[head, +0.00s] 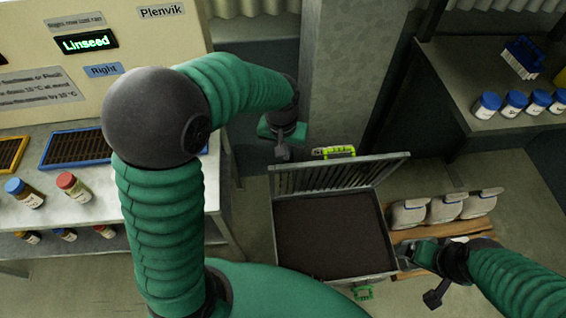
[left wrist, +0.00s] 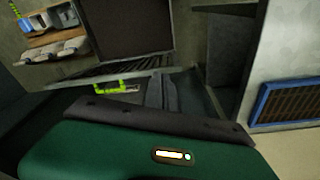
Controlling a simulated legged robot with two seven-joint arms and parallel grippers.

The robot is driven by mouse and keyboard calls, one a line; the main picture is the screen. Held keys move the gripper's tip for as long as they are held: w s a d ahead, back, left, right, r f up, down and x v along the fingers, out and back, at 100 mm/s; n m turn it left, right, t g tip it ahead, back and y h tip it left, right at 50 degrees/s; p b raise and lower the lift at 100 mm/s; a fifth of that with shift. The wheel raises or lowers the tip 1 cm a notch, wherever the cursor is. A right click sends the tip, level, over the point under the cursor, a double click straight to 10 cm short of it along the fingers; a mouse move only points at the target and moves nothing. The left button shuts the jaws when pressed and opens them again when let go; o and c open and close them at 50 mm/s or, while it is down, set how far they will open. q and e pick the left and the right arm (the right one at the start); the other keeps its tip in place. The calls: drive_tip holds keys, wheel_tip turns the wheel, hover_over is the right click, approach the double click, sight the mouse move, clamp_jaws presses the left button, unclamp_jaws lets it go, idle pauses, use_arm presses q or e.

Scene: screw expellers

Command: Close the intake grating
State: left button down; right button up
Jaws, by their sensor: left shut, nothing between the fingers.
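The intake (head: 328,235) is a metal-framed box filled with dark brown material. Its barred grating (head: 340,172) stands raised along the back edge, so the intake is open. A bright green handle (head: 333,152) sits on the grating's upper edge. My left gripper (head: 282,153) is shut and empty, just left of the handle and apart from it. In the left wrist view, the grating (left wrist: 95,76) and handle (left wrist: 115,88) lie left of my fingers (left wrist: 162,92). My right gripper (head: 408,258) is by the intake's right edge; its finger gap is unclear.
A green latch (head: 362,293) is at the intake's front. White sacks (head: 445,207) lie on a pallet to the right. A bench (head: 100,215) with bottles and framed screens stands left, a pillar (head: 343,80) behind. A right bench (head: 470,80) holds blue-capped jars.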

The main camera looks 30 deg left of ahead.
use_arm(q)
drive_tip(key=w+a+f+n+g+b, duration=0.1)
drive_tip(key=w+a+f+n+b, duration=0.1)
drive_tip(key=w+a+f+b, duration=0.3)
drive_tip(key=w+a+f+n+g+b, duration=0.1)
drive_tip(key=w+a+f+n+b, duration=0.15)
drive_tip(key=w, duration=0.45)
drive_tip(key=s+d+f+b, duration=0.2)
drive_tip(key=s+f, duration=0.1)
drive_tip(key=f, duration=0.7)
drive_tip(key=shift+s+d+f+h, duration=0.15)
drive_tip(key=shift+d+f+h, duration=0.05)
drive_tip(key=shift+d+h, duration=0.1)
use_arm(e)
drive_tip(key=s+x, duration=0.2)
drive_tip(key=x, duration=0.9)
drive_tip(key=shift+f, duration=0.6)
use_arm(q)
drive_tip(key=shift+f+b, duration=0.1)
drive_tip(key=shift+b, duration=0.2)
use_arm(e)
drive_tip(key=shift+s+a+f, duration=0.1)
drive_tip(key=shift+s+a, duration=0.1)
